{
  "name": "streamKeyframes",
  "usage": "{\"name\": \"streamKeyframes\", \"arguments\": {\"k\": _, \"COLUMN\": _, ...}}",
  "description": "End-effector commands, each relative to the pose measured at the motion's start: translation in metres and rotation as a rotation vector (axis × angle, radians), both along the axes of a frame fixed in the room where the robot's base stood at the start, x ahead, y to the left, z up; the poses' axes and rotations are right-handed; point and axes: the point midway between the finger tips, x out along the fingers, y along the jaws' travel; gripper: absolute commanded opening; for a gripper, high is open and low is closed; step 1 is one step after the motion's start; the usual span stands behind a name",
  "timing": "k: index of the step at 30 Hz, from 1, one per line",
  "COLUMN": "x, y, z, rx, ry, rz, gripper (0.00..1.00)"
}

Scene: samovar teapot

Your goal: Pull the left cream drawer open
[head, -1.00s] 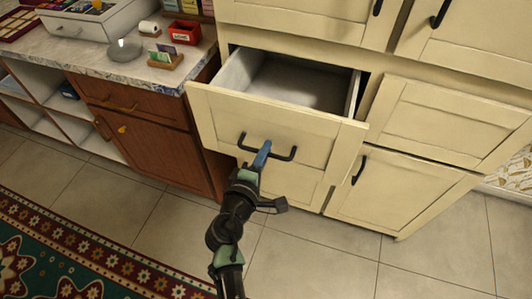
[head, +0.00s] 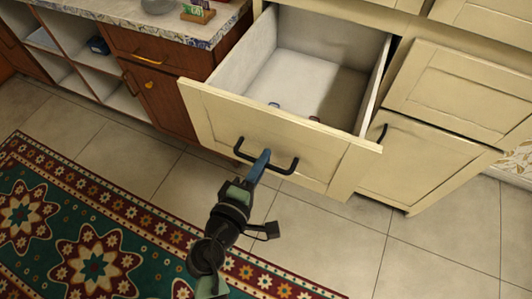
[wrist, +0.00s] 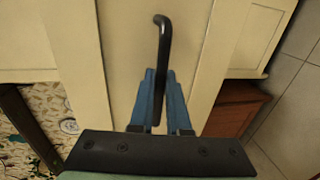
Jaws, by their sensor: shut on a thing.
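The left cream drawer (head: 218,113) stands well out from its cabinet in the head view, with its pale inside in sight. A small blue item (head: 273,104) and a small dark reddish item (head: 314,119) show inside it. Its black bar handle (head: 286,168) is on the front panel. My gripper (head: 262,160) is shut on the handle near its middle. In the wrist view, the blue fingers (wrist: 160,88) lie on both sides of the black handle (wrist: 163,40).
A closed cream door (head: 430,150) and another cream drawer front (head: 455,90) are at the right. A brown wooden cabinet (head: 160,85) stands at the left. Bare tiled floor (head: 330,235) and a patterned rug (head: 90,225) lie in front.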

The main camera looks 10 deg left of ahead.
Motion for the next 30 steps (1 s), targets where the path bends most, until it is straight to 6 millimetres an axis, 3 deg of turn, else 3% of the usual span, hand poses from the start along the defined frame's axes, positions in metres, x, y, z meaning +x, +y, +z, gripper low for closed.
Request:
{"name": "streamKeyframes", "arguments": {"k": 9, "x": -0.001, "y": 0.000, "z": 0.000, "rx": 0.000, "ry": 0.000, "rz": -0.001, "gripper": 0.00}}
{"name": "streamKeyframes", "arguments": {"k": 10, "x": -0.001, "y": 0.000, "z": 0.000, "rx": 0.000, "ry": 0.000, "rz": -0.001, "gripper": 0.17}}
{"name": "streamKeyframes", "arguments": {"k": 15, "x": -0.001, "y": 0.000, "z": 0.000, "rx": 0.000, "ry": 0.000, "rz": -0.001, "gripper": 0.45}}
{"name": "streamKeyframes", "arguments": {"k": 25, "x": -0.003, "y": 0.001, "z": 0.000, "rx": 0.001, "ry": 0.001, "rz": 0.001, "gripper": 0.45}}
{"name": "streamKeyframes", "arguments": {"k": 30, "x": -0.024, "y": 0.008, "z": 0.004, "rx": 0.000, "ry": 0.002, "rz": 0.003, "gripper": 0.45}}
